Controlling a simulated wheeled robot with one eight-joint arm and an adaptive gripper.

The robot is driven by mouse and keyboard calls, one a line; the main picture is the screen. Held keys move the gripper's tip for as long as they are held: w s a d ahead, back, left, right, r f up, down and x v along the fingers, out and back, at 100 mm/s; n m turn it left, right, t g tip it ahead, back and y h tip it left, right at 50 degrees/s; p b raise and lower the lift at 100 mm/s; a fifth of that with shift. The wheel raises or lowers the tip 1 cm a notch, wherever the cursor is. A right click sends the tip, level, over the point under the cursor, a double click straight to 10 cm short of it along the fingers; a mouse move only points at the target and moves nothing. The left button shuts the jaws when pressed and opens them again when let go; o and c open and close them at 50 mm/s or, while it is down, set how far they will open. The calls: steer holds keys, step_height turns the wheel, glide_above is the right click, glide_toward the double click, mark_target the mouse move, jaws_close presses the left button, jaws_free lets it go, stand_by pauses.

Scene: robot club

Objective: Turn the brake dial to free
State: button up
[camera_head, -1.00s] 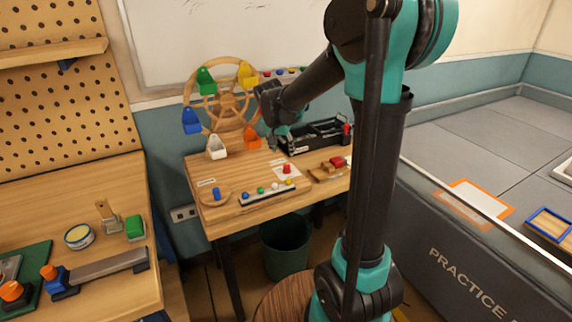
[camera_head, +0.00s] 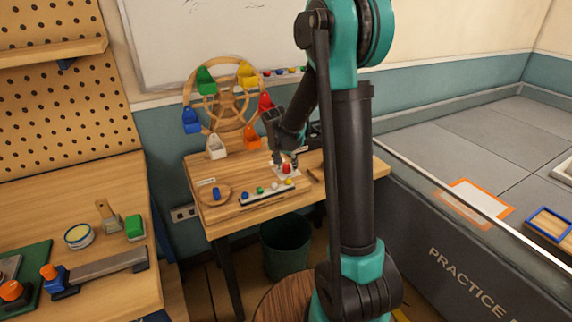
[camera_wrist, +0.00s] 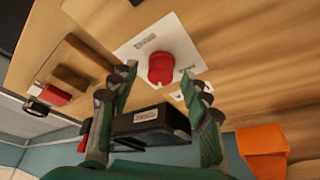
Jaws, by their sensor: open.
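The brake dial (camera_head: 287,169) is a round red knob on a white plate on the wooden table. In the wrist view the red knob (camera_wrist: 162,68) shows a small white mark on its near side. The white plate (camera_wrist: 133,48) bears small labels beside the knob, too blurred to read for certain. My gripper (camera_head: 285,158) is open, pointing down just above the dial. In the wrist view the fingers of my gripper (camera_wrist: 160,85) stand apart on either side of the knob's line, with nothing between them; I cannot tell whether they touch it.
A wooden wheel (camera_head: 229,112) with coloured buckets stands behind the dial, left of my arm. A blue knob (camera_head: 216,194) and a strip of coloured balls (camera_head: 268,193) lie nearer the front. A wooden block with a red piece (camera_wrist: 53,95) is beside the plate. A bin (camera_head: 286,247) stands below.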

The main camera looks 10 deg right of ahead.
jaws_close()
stand_by(0.3)
steer(key=n+y, duration=0.1)
steer(key=n, duration=0.2)
steer(key=shift+d+n+t, duration=0.15)
steer(key=shift+n+t, duration=0.15)
steer(key=shift+n, duration=0.1)
steer(key=n+y, duration=0.2)
steer(key=n, duration=0.1)
steer(key=shift+d+n, duration=0.1)
steer(key=shift+n, duration=0.3)
steer(key=n+y, duration=0.1)
steer(key=n, duration=0.2)
steer(key=n+g+y, duration=0.1)
steer(key=n, duration=0.2)
steer(key=shift+d, duration=0.1)
